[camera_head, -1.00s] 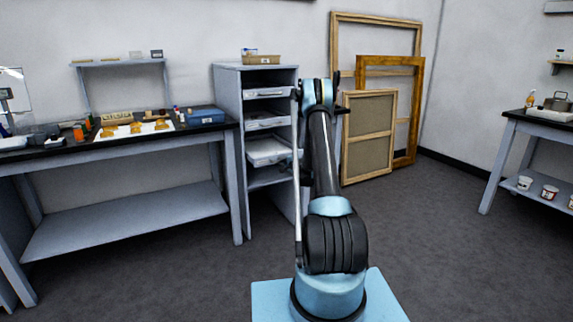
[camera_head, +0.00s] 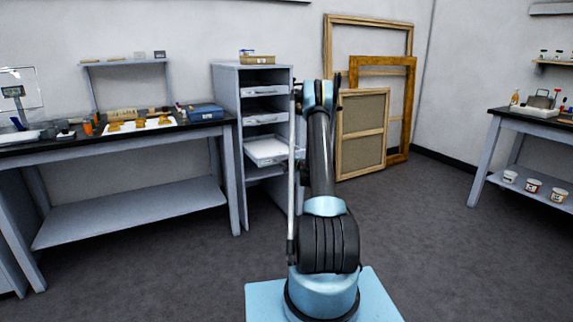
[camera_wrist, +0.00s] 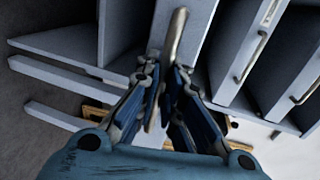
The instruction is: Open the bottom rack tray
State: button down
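The grey rack (camera_head: 226,130) stands right of the long bench in the head view. Its bottom tray (camera_head: 266,150) is pulled partly out, beyond the trays above it. In the wrist view, the bottom tray's front carries a pale bar handle (camera_wrist: 176,36). My gripper (camera_wrist: 165,78) has its two blue-padded fingers on either side of this handle, close together, and appears shut on it.
The upper tray (camera_head: 264,90) and middle tray (camera_head: 264,119) sit inside the rack. A long bench (camera_head: 120,146) with tools stands left. Wooden frames (camera_head: 399,110) lean on the wall behind my arm. Another bench (camera_head: 540,122) stands right. Floor between is clear.

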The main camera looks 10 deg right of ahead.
jog(key=c, duration=2)
grip_release()
jog(key=shift+a+f, duration=0.1)
jog(key=shift+a, duration=0.1)
jog(key=shift+o, duration=0.2)
jog(key=shift+d, duration=0.2)
jog(key=shift+d, duration=0.15)
jog(key=shift+s+d, duration=0.1)
jog(key=shift+s, duration=0.15)
jog(key=v, duration=1.1)
jog(key=shift+s, duration=0.2)
